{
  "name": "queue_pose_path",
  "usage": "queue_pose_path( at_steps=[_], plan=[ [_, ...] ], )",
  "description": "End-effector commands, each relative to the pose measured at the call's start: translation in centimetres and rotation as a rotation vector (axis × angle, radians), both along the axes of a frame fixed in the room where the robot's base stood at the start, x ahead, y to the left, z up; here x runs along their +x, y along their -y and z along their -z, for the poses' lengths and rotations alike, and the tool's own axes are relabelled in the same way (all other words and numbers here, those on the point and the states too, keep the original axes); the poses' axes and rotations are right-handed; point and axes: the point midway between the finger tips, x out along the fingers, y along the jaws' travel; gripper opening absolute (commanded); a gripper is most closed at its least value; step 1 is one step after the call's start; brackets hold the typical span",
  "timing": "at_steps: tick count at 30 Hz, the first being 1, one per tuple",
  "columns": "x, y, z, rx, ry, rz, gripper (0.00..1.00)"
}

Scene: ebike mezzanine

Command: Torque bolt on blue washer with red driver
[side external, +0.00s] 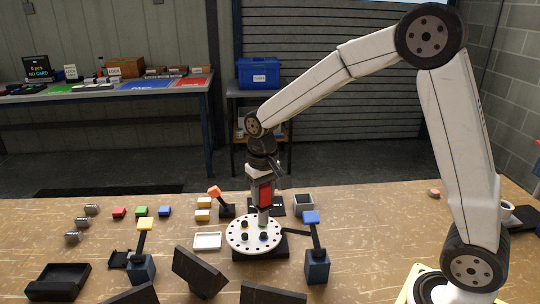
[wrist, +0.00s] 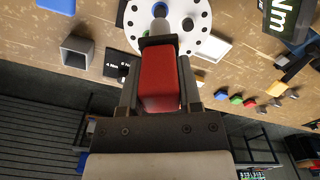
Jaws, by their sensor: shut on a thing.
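The red driver (side external: 265,193) is upright between the fingers of my gripper (side external: 262,180), which is shut on its red body. In the wrist view the red driver (wrist: 160,80) runs away from me, its grey shaft reaching the round white plate (wrist: 200,40). In the side view the white plate (side external: 235,243) sits on a black base, with a ring of holes and several dark bolts (side external: 245,237). The driver's tip is over the plate's far right part. A bit of blue (wrist: 160,8) shows at the tip; the washer there is mostly hidden, and I cannot tell whether the tip touches a bolt.
Blue-topped (side external: 311,218) and yellow-topped (side external: 145,225) posts flank the plate. An orange-topped post (side external: 215,192) and a grey open box (side external: 304,205) stand behind it. Black angled panels (side external: 200,272) are in front. Small coloured blocks (side external: 142,211) lie left. A white tray (side external: 207,241) is beside the plate.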

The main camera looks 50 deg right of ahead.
Motion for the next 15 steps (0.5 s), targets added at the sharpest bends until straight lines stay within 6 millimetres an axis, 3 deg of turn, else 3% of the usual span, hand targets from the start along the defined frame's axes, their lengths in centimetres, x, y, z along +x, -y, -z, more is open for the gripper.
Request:
queue_pose_path(
  at_steps=[15],
  plan=[
    [0.0,0.0,3.0,0.000,0.001,0.000,0.00]
  ],
)
